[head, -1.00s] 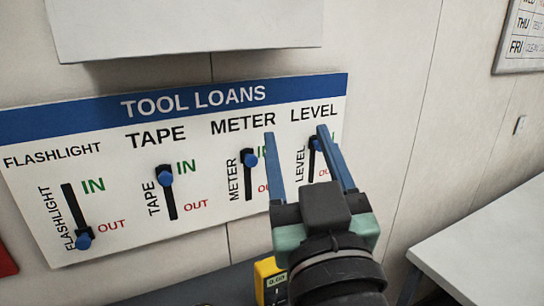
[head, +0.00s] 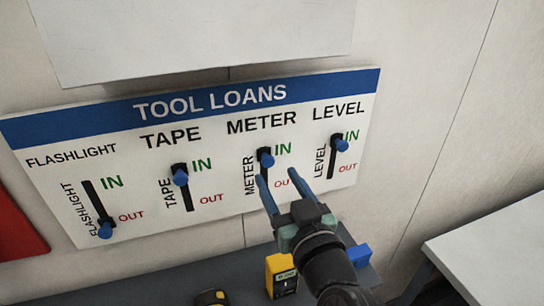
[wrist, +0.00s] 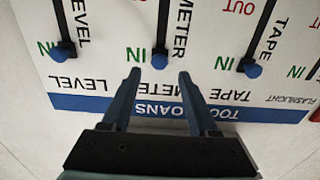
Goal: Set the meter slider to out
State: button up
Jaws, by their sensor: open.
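The meter slider's blue knob (head: 266,160) is at the top of its black slot, beside the green IN, on the white TOOL LOANS board (head: 222,209). The red OUT is at the slot's lower end, partly hidden by a finger in the head view. My gripper (head: 277,177) is open and empty, its blue fingers pointing at the board around the lower meter slot. In the upside-down wrist view, the meter knob (wrist: 159,61) lies between and just beyond the open fingertips (wrist: 160,74). I cannot tell any contact.
The level knob (head: 341,145) and tape knob (head: 180,177) are at IN; the flashlight knob (head: 105,230) is at OUT. A yellow meter (head: 281,275) and a blue object (head: 359,256) stand below the board. A pale table (head: 490,245) is at right.

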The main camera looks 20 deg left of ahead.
aim_at(269, 163)
jog(key=shift+p+x, duration=0.6)
jog(key=shift+x, duration=1.55)
grip_shut()
